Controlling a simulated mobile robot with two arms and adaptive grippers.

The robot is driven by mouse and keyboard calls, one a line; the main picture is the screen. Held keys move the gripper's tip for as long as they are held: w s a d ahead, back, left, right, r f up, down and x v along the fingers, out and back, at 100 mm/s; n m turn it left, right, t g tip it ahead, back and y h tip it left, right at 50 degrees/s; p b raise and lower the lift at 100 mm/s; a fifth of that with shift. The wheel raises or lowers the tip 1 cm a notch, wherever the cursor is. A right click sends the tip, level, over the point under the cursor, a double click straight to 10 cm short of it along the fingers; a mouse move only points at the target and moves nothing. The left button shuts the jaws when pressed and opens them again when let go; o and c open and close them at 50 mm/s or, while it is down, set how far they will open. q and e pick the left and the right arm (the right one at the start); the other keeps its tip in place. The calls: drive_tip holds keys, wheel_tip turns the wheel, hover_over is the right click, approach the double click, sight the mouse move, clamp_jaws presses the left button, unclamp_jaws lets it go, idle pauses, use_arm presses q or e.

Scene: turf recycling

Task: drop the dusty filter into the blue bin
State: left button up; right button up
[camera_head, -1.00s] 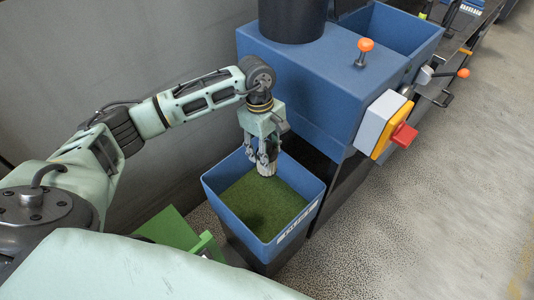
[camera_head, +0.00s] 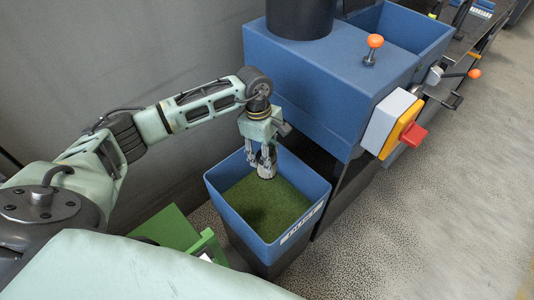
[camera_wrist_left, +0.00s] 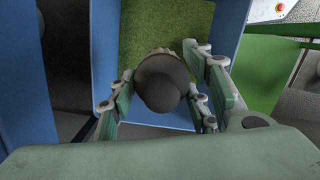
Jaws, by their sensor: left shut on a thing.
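The blue bin (camera_head: 316,214) stands on the floor beside the blue machine, with green turf material (camera_head: 262,212) inside. My left gripper (camera_head: 264,163) points down over the bin's opening, near its far side. It is shut on the dusty filter (camera_head: 267,173), a small pale cylinder. In the left wrist view the filter (camera_wrist_left: 162,82) shows a round dark end between the fingers, with a pale pleated edge behind it. The bin's blue wall (camera_wrist_left: 228,35) and the turf show beyond it. My right gripper is not in view.
The blue machine (camera_head: 330,85) with an orange knob (camera_head: 375,41) and a red button (camera_head: 413,135) stands close behind the bin. A green box (camera_head: 172,228) stands left of the bin. Speckled floor is open at right.

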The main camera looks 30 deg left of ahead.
use_arm(q)
wheel_tip(320, 180, down, 10)
drive_tip(key=b, duration=0.8)
drive_tip(key=o, duration=1.4)
drive_tip(key=r, duration=0.4)
drive_tip(key=a+r, duration=0.1)
drive_tip(key=r, duration=0.7)
drive_tip(key=shift+w+a, duration=0.1)
drive_tip(key=shift+a, duration=0.3)
